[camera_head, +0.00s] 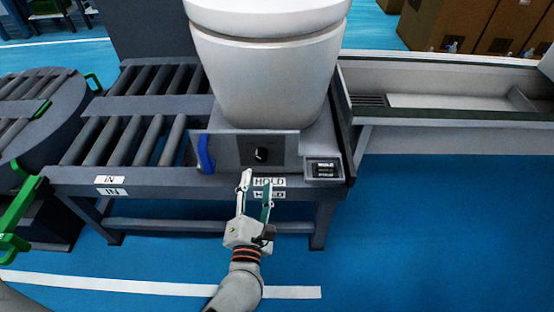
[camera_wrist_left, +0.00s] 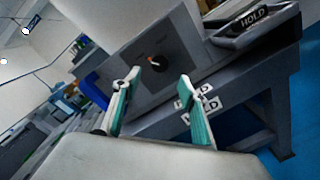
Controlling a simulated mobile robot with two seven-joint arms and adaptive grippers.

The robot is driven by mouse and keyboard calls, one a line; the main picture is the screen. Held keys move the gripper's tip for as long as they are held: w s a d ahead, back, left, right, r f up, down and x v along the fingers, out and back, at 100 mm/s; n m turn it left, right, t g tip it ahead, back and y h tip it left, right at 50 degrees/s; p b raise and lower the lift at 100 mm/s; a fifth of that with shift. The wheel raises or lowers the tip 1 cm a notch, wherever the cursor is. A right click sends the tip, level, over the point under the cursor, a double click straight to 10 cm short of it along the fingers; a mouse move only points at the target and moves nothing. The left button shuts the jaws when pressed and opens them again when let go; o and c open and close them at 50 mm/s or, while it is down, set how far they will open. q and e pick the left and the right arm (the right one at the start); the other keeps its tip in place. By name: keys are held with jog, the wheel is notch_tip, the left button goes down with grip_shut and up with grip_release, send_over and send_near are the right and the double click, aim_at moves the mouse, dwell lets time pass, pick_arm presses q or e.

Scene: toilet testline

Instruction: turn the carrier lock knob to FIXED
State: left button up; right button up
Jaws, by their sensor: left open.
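The carrier lock knob (camera_head: 261,154) is a small black knob on a grey panel (camera_head: 283,149) at the front of the carrier. It also shows in the left wrist view (camera_wrist_left: 157,63), with a small orange-red mark on it. I cannot read any FIXED marking. My left gripper (camera_head: 257,183) is open and empty, just below and in front of the panel. In the left wrist view the knob lies between and beyond the two fingertips (camera_wrist_left: 157,82), apart from them. My right gripper is not in view.
A white toilet (camera_head: 268,70) stands on the carrier behind the panel. HOLD labels are below.

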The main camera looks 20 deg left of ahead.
aim_at(261, 159)
pick_arm(q)
jog(key=x, duration=0.8)
jog(key=shift+c, duration=0.4)
jog(key=c, duration=1)
